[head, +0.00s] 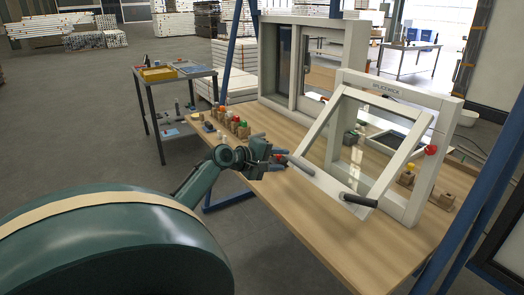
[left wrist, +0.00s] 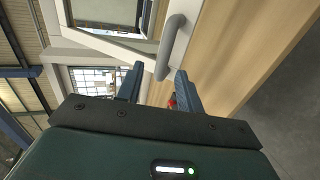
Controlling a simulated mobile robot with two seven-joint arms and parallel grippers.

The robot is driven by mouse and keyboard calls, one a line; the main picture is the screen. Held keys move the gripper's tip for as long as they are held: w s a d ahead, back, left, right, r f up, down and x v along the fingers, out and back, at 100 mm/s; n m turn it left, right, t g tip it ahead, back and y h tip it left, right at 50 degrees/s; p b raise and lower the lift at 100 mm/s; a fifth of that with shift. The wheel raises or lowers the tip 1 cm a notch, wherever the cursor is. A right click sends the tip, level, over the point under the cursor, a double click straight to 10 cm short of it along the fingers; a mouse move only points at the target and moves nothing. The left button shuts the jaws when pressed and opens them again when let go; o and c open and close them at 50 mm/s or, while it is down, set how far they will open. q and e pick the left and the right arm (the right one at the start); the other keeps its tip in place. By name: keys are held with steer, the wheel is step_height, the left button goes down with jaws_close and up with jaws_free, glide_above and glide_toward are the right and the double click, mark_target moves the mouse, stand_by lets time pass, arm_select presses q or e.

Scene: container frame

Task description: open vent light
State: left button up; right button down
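The vent light is a white frame (head: 419,185) standing on the wooden bench. Its sash (head: 405,154) is swung out, with its lower edge out toward me and its upper edge at the frame. Two grey handles sit on the lower bar, a left one (head: 301,166) and a right one (head: 358,199). My left gripper (head: 281,159) is open beside the left handle. In the left wrist view a grey handle (left wrist: 169,46) lies just ahead of the open fingers (left wrist: 160,72), its lower end near the gap between the tips. I cannot tell whether they touch. My right gripper is not in view.
A larger white window frame (head: 350,38) stands behind on the bench (head: 325,240). Small coloured knobs on blocks (head: 231,123) line the bench's left end; a red knob (head: 431,149) is at the frame's right. Blue posts (head: 480,190) flank the bench. A tool cart (head: 176,80) stands left.

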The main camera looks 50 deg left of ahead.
arm_select(q)
steer(key=v, duration=0.7)
stand_by(0.4)
steer(key=s+d+f+m+g, duration=0.2)
steer(key=d+f+m, duration=0.2)
steer(key=d+f, duration=0.55)
steer(key=s+d+f+m+g, duration=0.25)
steer(key=d+f+m, duration=0.35)
steer(key=f, duration=0.6)
steer(key=s+d+f+m+h, duration=0.1)
steer(key=s+d+m, duration=0.3)
steer(key=d, duration=0.9)
steer(key=s+d+f+m+h+p, duration=0.1)
steer(key=s+d+m, duration=0.4)
steer(key=d, duration=0.9)
steer(key=shift+s+f+m+t, duration=0.2)
steer(key=shift+s+m+t, duration=0.05)
steer(key=shift+m+t, duration=0.25)
